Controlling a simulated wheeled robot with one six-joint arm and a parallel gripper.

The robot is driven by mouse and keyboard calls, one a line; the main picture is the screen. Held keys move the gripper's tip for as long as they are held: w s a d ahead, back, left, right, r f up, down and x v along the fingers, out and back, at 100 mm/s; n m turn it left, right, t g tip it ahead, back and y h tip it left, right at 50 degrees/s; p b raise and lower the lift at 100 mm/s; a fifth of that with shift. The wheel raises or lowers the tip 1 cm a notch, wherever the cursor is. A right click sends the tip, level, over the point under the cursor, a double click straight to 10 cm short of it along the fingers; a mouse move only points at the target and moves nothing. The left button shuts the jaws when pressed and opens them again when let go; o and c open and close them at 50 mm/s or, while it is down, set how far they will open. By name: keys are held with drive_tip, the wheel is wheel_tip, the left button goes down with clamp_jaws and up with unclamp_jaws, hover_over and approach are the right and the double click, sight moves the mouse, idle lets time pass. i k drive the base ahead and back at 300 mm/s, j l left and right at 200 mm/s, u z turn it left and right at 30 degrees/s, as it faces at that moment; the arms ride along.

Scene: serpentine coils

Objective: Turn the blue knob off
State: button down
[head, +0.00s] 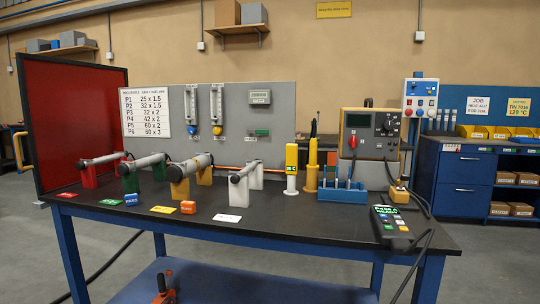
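The blue knob (190,130) is small and round. It sits at the bottom of the left of two clear flow tubes on the grey upright panel (280,115) behind the table. A yellow knob (217,130) sits under the right tube (216,103). The blue knob is unobstructed, but too small here to tell which way it is turned. My gripper is not clearly in view, and nothing touches the knob.
Several pipes on coloured stands, among them a front pipe (245,172), lie on the black table (130,222) before the panel. A red screen (72,120) stands at left. A grey-and-orange machine (370,130) and handheld device (391,222) are at right. A hose hangs off the right edge.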

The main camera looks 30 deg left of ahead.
sight(191, 129)
drive_tip(key=u, duration=1.65)
